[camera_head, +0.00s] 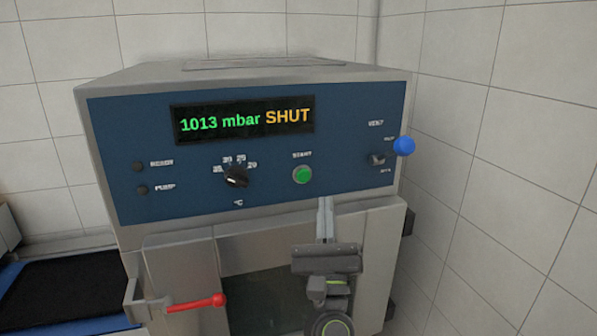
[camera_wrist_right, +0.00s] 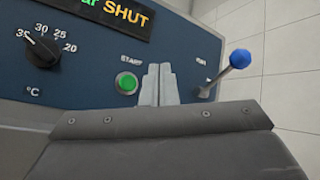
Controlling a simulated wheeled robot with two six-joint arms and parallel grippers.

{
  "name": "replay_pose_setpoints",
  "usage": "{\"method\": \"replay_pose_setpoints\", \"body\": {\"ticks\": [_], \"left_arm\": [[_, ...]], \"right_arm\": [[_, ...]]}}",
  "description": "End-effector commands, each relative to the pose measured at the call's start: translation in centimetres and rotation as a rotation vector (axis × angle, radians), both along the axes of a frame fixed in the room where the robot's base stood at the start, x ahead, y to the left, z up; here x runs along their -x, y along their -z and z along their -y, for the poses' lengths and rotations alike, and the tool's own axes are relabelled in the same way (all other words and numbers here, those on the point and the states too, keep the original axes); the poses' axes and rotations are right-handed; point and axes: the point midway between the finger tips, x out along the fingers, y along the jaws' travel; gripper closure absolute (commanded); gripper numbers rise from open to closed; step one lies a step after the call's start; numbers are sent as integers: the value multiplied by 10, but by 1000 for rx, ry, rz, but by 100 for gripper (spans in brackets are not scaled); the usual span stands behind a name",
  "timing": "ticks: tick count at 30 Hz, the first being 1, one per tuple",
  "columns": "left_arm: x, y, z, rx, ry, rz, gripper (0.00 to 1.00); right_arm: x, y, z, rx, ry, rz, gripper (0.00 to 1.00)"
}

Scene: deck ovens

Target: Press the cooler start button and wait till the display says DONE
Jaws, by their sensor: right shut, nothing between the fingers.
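The cooler (camera_head: 140,218) is a grey metal box with a blue front panel. Its display (camera_head: 243,118) reads "1013 mbar SHUT". The green round start button (camera_head: 302,174) sits right of the middle of the panel, under the word START; it also shows in the right wrist view (camera_wrist_right: 127,83). My right gripper (camera_head: 325,203) is shut and empty. Its fingertips are just below and to the right of the button in the head view, and right of it in the wrist view (camera_wrist_right: 159,72). I cannot tell whether they touch the panel. My left gripper is not in view.
A black knob (camera_head: 236,177) with temperature marks is left of the button. A vent lever with a blue ball (camera_head: 404,146) sticks out at the right. A red handle (camera_head: 197,303) is on the door below. A tiled wall stands close on the right.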

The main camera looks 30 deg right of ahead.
Motion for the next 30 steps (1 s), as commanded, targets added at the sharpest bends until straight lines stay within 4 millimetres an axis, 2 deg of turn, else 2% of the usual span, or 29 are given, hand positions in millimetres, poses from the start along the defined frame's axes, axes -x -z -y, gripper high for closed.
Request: {"method": "replay_pose_setpoints", "body": {"ticks": [11, 24, 30], "left_arm": [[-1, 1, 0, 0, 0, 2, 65], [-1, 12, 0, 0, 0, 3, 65], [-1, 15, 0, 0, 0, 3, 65]], "right_arm": [[-7, 1, 1, -2, -4, 0, 100], [-63, 1, 15, -1, -3, 1, 100], [-80, 1, 19, 0, -4, 1, 100]]}}
